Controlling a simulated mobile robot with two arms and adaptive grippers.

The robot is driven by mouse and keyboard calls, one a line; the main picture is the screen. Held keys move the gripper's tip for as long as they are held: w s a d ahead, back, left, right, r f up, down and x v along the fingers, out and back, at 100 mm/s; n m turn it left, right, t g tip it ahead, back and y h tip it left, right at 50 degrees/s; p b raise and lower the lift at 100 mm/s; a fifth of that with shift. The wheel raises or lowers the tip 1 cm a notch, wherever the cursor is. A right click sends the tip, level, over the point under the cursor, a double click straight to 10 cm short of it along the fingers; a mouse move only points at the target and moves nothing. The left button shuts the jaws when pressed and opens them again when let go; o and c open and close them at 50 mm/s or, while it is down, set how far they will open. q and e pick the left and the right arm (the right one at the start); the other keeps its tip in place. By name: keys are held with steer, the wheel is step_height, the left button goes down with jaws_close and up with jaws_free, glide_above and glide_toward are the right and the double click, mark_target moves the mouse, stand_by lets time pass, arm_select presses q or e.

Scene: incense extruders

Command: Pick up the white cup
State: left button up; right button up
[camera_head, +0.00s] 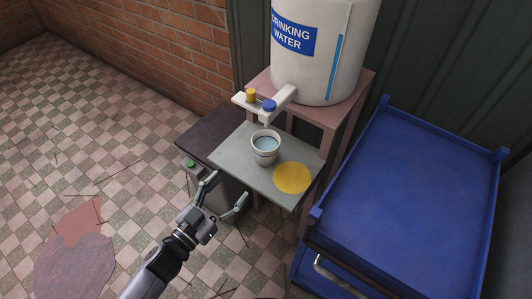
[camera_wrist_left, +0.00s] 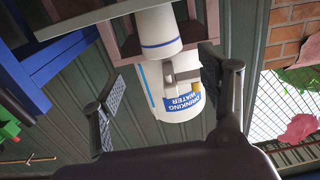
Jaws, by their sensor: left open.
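The white cup (camera_head: 265,153) stands upright on a grey shelf (camera_head: 232,149) below the dispenser tap, with bluish water visible inside. In the left wrist view, where the scene appears upside down, the cup (camera_wrist_left: 158,32) shows a blue band and lies in line with the gap between the fingers. My left gripper (camera_head: 228,188) is open and empty, in front of the shelf's near edge, with its fingers pointing toward the cup and apart from it. My right gripper is in neither view.
A white drinking water tank (camera_head: 322,65) stands on a reddish stand (camera_head: 330,118) behind the cup, its tap block (camera_head: 271,101) just above it. A yellow disc (camera_head: 292,178) marks the shelf's right side. A blue cart (camera_head: 415,190) is at right. Tiled floor at left is open.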

mark_target(258, 155)
arm_select(q)
steer(key=o, duration=0.4)
steer(key=x, duration=1.1)
steer(key=shift+w+d+r+p, duration=0.1)
steer(key=shift+w+d+p, duration=0.05)
steer(key=shift+w+p, duration=0.2)
steer(key=shift+r+x, duration=0.2)
steer(key=shift+x, duration=1.15)
steer(key=shift+r+x, duration=0.15)
steer(key=shift+x, duration=1.2)
